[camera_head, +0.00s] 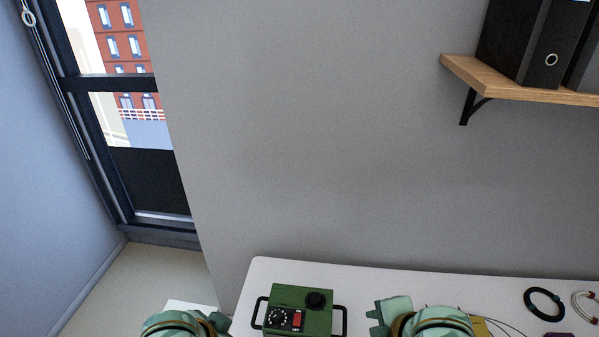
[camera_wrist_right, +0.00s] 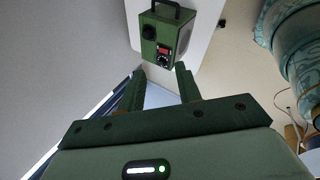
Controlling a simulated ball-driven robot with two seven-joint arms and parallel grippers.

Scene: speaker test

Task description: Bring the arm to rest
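A green box (camera_head: 317,299) with a dial, a red switch, a black knob and black side handles stands on the white table (camera_head: 385,276). It also shows at the top of the right wrist view (camera_wrist_right: 165,33). My right gripper (camera_wrist_right: 160,76) is open and empty, its two dark green fingers spread apart and pointing towards the box without visibly holding it. In the head view only teal parts of my two arms show at the bottom edge, one on each side of the box. My left gripper's fingers are not in view.
A black cable coil (camera_head: 545,304) and a pale ring of cable (camera_head: 586,306) lie at the table's right. A yellow item (camera_head: 482,327) is partly behind my right arm. A wooden shelf (camera_head: 520,82) with black binders (camera_head: 535,45) hangs at upper right. A window (camera_head: 130,110) is at left.

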